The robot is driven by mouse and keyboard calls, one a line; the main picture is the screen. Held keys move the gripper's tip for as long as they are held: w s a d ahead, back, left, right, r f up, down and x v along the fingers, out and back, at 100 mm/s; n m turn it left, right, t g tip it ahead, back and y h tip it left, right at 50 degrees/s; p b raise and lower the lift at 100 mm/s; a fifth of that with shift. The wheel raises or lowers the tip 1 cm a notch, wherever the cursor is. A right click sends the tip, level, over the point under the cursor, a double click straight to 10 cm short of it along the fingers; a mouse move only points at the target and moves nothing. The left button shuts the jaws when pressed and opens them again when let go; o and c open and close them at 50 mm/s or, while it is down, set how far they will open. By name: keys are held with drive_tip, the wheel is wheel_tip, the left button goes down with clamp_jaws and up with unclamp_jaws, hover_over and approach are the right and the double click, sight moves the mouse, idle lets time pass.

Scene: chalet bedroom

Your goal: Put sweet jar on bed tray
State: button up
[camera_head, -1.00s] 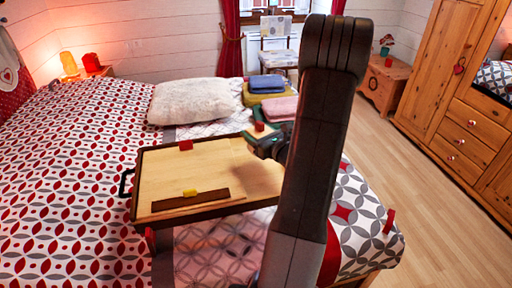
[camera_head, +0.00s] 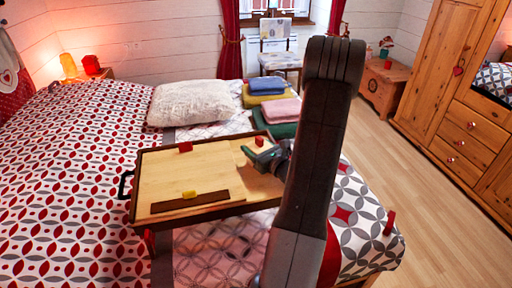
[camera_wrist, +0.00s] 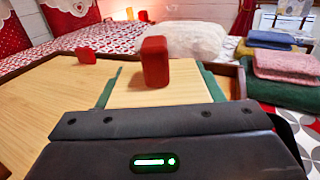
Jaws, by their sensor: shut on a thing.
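The bed tray (camera_head: 215,160), with a dark rim and light wooden top, stands on the bed. My gripper (camera_head: 250,155) is over its right part.
Floor is clear at right, before the wardrobe (camera_head: 450,90).

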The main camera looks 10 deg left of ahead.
drive_tip(key=o, duration=1.3)
drive_tip(key=shift+r+p, duration=0.2)
drive_tip(key=shift+p, duration=0.1)
drive_tip(key=shift+s+d+f, duration=0.1)
drive_tip(key=shift+s+d, duration=0.1)
drive_tip(key=shift+d, duration=0.05)
drive_tip(key=b+v, duration=0.1)
drive_tip(key=v, duration=1)
drive_tip(key=shift+s+b, duration=0.25)
drive_tip(key=shift+b, duration=0.05)
